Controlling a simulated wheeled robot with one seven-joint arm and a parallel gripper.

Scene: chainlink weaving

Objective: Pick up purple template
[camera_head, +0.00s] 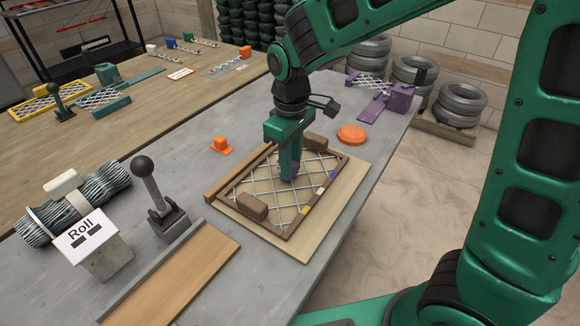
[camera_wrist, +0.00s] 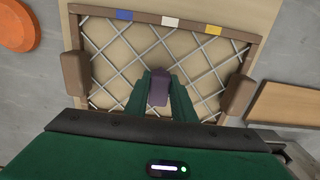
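My gripper (camera_head: 290,166) is over the brown-framed wire mesh (camera_head: 262,187), pointing down. In the wrist view its two green fingers (camera_wrist: 159,92) close around a small dark purple block (camera_wrist: 158,86), which appears held between them. The block's lower end is near the mesh wires; I cannot tell whether it touches them. Most of the block is hidden by the fingers in the head view. A larger purple fixture (camera_head: 398,99) with wire mesh stands at the far end of the grey table, away from my gripper.
An orange disc (camera_head: 352,134) and an orange block (camera_head: 221,145) are near the frame. A black-knobbed lever (camera_head: 158,195), a wire roll (camera_head: 78,200) and a "Roll" sign (camera_head: 87,232) are at the left. Stacked tyres (camera_head: 459,103) stand beyond the table.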

